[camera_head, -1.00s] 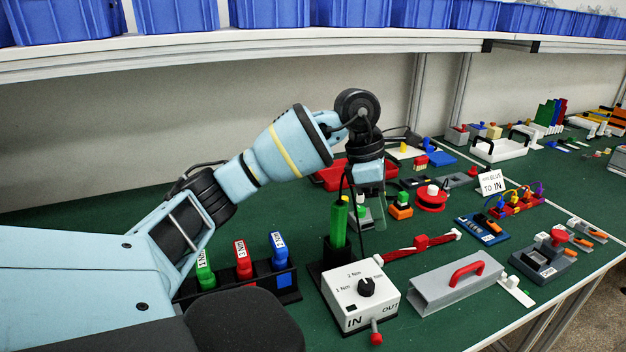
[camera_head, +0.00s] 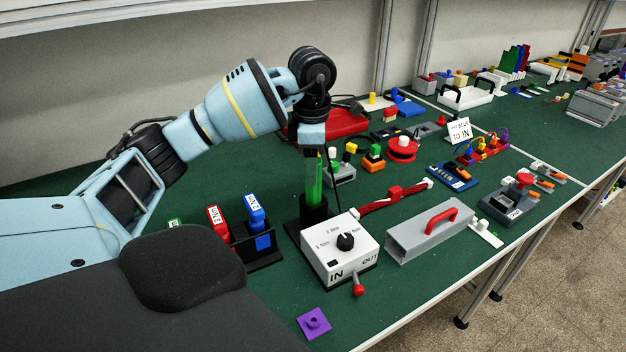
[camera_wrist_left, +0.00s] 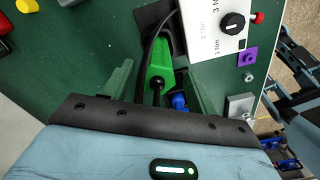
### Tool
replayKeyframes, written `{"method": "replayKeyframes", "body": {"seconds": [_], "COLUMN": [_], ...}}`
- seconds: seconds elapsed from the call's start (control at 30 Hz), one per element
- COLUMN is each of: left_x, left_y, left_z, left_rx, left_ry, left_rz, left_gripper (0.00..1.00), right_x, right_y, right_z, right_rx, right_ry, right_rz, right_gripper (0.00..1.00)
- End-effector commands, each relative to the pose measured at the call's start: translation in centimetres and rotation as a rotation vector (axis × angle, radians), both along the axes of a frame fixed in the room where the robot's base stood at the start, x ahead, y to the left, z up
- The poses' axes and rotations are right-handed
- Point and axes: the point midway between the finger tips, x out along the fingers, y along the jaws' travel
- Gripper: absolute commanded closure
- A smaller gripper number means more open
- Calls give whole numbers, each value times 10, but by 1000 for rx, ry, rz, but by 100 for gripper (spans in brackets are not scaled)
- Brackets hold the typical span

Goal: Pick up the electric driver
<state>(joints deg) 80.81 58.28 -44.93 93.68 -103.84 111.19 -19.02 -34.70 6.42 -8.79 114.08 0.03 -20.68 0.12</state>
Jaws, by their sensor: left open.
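The electric driver (camera_head: 315,190) is green and stands upright in a black holder (camera_head: 311,212), with a black cable at its top. My left gripper (camera_head: 313,178) is over it, pointing down, with its fingers beside the upper part of the driver. In the left wrist view the green driver (camera_wrist_left: 160,68) lies between the two open, greenish see-through fingers of the left gripper (camera_wrist_left: 163,85). I see a gap on each side of it. The lower part of the driver is hidden in the holder. My right gripper is in neither view.
A white dial box (camera_head: 340,252) stands just in front of the holder. A black rack (camera_head: 258,247) with coloured pieces is at its left. A red tray (camera_head: 340,124) and small parts lie behind. A grey channel with a red handle (camera_head: 430,232) is to the right.

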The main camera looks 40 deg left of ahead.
Motion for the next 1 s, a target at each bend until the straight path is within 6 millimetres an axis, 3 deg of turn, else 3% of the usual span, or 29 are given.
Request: {"method": "replayKeyframes", "body": {"seconds": [0.4, 0.7, 1.0], "left_x": [4, 5, 4], "left_y": [0, 0, 0], "left_z": [-47, -51, -51], "left_rx": [-1, -1, -1], "left_ry": [2, -1, -1], "left_rz": [0, 0, 0], "left_gripper": [42, 42, 81], "right_x": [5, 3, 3], "right_y": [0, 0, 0], "right_z": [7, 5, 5], "right_rx": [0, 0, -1], "right_ry": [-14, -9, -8], "right_rz": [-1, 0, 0], "right_gripper": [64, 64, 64]}}
